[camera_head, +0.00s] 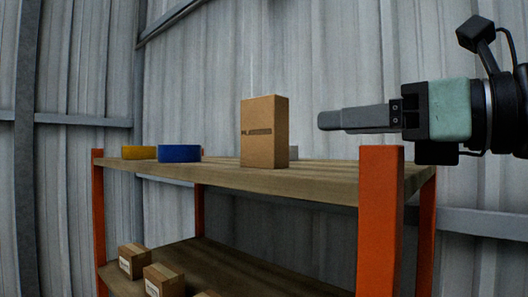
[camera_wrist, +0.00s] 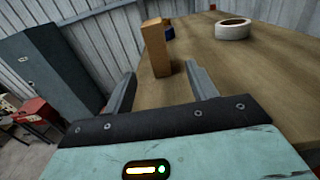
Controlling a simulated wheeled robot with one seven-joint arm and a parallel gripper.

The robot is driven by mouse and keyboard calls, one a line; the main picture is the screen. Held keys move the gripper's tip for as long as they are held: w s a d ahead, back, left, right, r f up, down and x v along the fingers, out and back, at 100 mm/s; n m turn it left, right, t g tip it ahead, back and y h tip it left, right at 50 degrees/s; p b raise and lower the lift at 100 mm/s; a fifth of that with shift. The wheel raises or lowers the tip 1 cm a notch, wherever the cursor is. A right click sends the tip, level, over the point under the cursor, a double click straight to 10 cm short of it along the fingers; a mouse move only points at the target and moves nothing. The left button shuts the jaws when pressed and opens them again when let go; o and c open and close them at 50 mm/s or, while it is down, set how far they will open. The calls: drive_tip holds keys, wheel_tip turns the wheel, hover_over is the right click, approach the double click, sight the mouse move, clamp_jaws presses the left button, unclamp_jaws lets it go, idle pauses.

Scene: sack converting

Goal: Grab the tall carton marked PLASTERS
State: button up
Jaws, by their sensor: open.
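The tall brown carton (camera_head: 264,132) stands upright on the top shelf of an orange-framed rack, with a dark printed band on its front that I can read only in part. In the wrist view the carton (camera_wrist: 155,47) stands ahead, between the lines of my two fingers and apart from them. My gripper (camera_head: 322,120) is to the right of the carton in the head view, level with its middle, pointing left at it with a gap between. In the wrist view my gripper (camera_wrist: 160,80) is open and empty, its fingers spread apart.
A blue roll (camera_head: 179,153) and a yellow roll (camera_head: 139,152) lie left of the carton. A white roll (camera_wrist: 233,28) lies on the shelf (camera_wrist: 205,55). An orange post (camera_head: 380,220) rises at the near corner. Small boxes (camera_head: 164,280) sit on the lower shelf.

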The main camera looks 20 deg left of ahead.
sight(264, 126)
drive_tip(key=shift+w+a+f+b, duration=0.1)
drive_tip(key=shift+a+f+b, duration=0.2)
drive_tip(key=shift+b, duration=0.55)
drive_tip(key=shift+w+a+r, duration=0.15)
drive_tip(key=shift+a+r, duration=0.1)
drive_tip(key=shift+a, duration=0.1)
drive_tip(key=p+x, duration=0.2)
drive_tip(key=x, duration=0.4)
drive_tip(key=shift+w+a+r, duration=0.15)
drive_tip(key=shift+w+a, duration=0.05)
drive_tip(key=shift+a, duration=0.1)
drive_tip(key=p+x, duration=0.2)
drive_tip(key=x, duration=0.1)
drive_tip(key=p+x, duration=0.1)
drive_tip(key=shift+s+a+r+p, duration=0.3)
drive_tip(key=shift+s, duration=0.05)
drive_tip(key=shift+w+a+f, duration=0.15)
drive_tip(key=shift+w+a, duration=0.1)
drive_tip(key=shift+a, duration=0.15)
drive_tip(key=c, duration=1.1)
